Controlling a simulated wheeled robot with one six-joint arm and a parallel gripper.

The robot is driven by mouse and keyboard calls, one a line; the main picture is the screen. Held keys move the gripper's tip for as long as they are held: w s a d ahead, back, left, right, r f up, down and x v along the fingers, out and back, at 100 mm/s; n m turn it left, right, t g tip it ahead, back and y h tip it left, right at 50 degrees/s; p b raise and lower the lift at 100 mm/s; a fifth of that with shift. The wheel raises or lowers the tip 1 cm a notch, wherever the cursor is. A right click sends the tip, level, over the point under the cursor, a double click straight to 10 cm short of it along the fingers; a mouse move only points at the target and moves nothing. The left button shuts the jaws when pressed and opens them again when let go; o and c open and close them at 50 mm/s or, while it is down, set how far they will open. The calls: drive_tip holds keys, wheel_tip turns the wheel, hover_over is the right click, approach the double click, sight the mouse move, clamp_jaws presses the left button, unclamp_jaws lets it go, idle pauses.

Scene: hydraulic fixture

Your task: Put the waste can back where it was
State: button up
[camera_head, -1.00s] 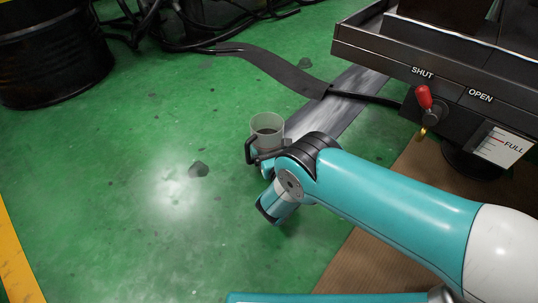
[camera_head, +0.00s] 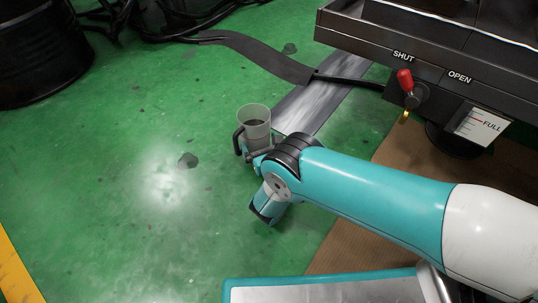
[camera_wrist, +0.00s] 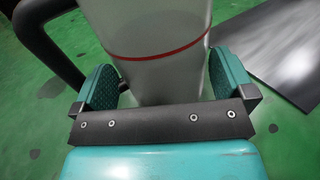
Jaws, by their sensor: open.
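The waste can (camera_head: 255,116) is a pale grey-green, see-through cup with a black handle on its left and dark contents inside. It appears upright at the end of my arm in the head view. In the wrist view the can (camera_wrist: 150,50) shows a red line around it and stands between the two teal pads of my gripper (camera_wrist: 165,85). The gripper is open, with a pad on either side of the can. A small gap shows at the left pad; the right pad is very close. My wrist partly hides the can's base in the head view.
A dark machine (camera_head: 440,50) with a red-handled valve (camera_head: 405,80) marked SHUT and OPEN stands at right. A flat metal strip (camera_head: 320,105) lies behind the can. A black drum (camera_head: 40,50) and hoses are at upper left. The green floor at left is clear.

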drive_tip(key=p+v, duration=0.2)
drive_tip(key=p, duration=0.1)
drive_tip(key=p+v, duration=0.3)
drive_tip(key=p, duration=0.1)
drive_tip(key=p+v, duration=0.3)
drive_tip(key=shift+s+r+p, duration=0.1)
drive_tip(key=shift+r+p, duration=0.2)
drive_tip(key=shift+s+d+f+p, duration=0.3)
drive_tip(key=shift+s+p, duration=0.1)
drive_tip(key=shift+s, duration=0.15)
